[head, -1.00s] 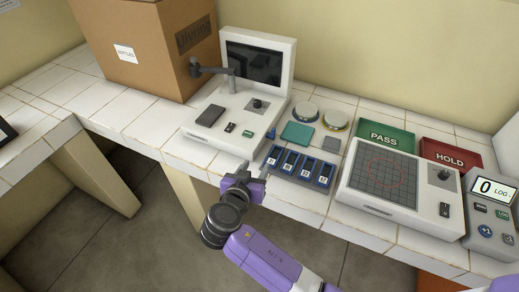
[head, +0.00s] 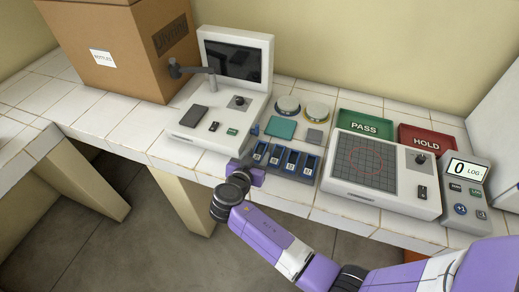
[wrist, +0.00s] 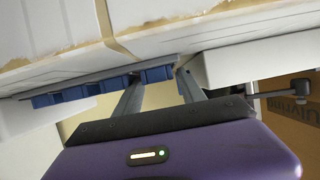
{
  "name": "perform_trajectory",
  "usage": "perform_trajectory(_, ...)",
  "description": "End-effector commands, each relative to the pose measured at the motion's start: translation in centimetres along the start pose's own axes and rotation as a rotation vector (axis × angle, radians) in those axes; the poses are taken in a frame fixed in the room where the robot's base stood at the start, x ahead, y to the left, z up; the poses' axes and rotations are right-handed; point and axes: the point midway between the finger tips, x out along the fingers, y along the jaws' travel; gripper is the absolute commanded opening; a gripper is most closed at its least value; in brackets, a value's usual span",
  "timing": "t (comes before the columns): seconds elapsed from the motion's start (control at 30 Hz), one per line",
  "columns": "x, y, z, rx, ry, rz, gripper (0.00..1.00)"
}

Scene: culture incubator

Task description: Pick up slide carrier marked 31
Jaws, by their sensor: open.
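Several blue slide carriers stand side by side in a dark rack (head: 288,176) near the counter's front edge in the head view. Each has a small pale label; the numbers are too small to read, so I cannot tell which is marked 31. My gripper (head: 248,163) is at the rack's left front corner, by the counter edge. Blue parts (wrist: 100,84), apparently of the rack or carriers, show beyond the fingers, partly hidden by the left one.
A white device with a screen (head: 235,58) stands left of the rack, a gridded instrument (head: 365,162) right of it. Behind are a teal pad (head: 281,128), two round-lidded dishes (head: 288,104), a green PASS tray (head: 366,125) and a red HOLD tray (head: 427,139). A cardboard box (head: 115,50) stands far left.

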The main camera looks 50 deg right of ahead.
Motion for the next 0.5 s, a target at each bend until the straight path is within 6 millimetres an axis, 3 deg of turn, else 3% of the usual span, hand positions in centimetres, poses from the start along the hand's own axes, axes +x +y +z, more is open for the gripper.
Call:
perform_trajectory(0.27,0.28,0.02,0.05,0.000,0.000,0.000,0.45)
perform_trajectory(0.5,0.26,0.02,0.05,0.000,0.000,0.000,0.00)
